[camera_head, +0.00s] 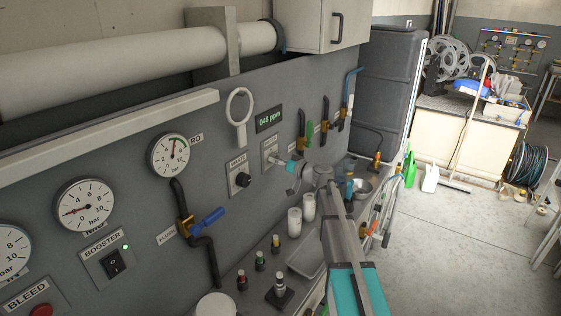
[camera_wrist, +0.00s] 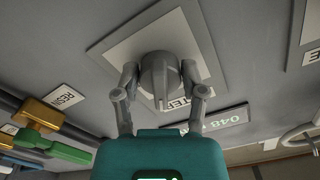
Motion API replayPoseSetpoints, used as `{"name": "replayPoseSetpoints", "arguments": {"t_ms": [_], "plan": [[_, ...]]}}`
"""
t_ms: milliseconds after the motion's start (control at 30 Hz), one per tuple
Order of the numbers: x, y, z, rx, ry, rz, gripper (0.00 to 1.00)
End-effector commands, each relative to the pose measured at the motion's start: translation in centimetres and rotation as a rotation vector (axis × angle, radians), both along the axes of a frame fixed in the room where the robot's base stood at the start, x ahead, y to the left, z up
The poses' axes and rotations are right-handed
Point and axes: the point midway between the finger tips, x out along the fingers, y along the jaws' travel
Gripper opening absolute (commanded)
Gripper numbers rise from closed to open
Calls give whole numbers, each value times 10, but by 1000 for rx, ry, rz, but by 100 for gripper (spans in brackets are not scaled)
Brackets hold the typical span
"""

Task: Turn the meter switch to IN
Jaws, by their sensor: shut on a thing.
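The meter switch is a round grey knob (camera_wrist: 158,78) with a raised ridge, on a light square plate (camera_wrist: 118,50) in the wrist view. The ridge points down in that picture, toward a partly covered label ending in "TER". My gripper (camera_wrist: 160,76) has one finger on each side of the knob and is shut on it. In the head view the plate (camera_head: 269,150) is on the grey panel, and my gripper (camera_head: 284,164) reaches it from the right, hiding the knob. The IN marking cannot be read.
A display reading 048 ppm (camera_head: 269,119) is just above the plate. Another black knob (camera_head: 242,180) is to its left. Valves with green (camera_head: 310,133) and blue (camera_head: 350,85) handles are to the right. White cups (camera_head: 308,206) stand on the shelf below, close to my arm.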

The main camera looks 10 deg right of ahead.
Motion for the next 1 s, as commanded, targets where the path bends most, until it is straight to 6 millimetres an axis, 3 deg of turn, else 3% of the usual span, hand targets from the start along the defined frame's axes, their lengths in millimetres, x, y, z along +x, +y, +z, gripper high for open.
{"name": "replayPoseSetpoints", "arguments": {"t_ms": [500, 1000], "plan": [[1, 2, -2, -294, -291, 8, 6], [2, 1, -2, -357, -353, 8, 6]]}}
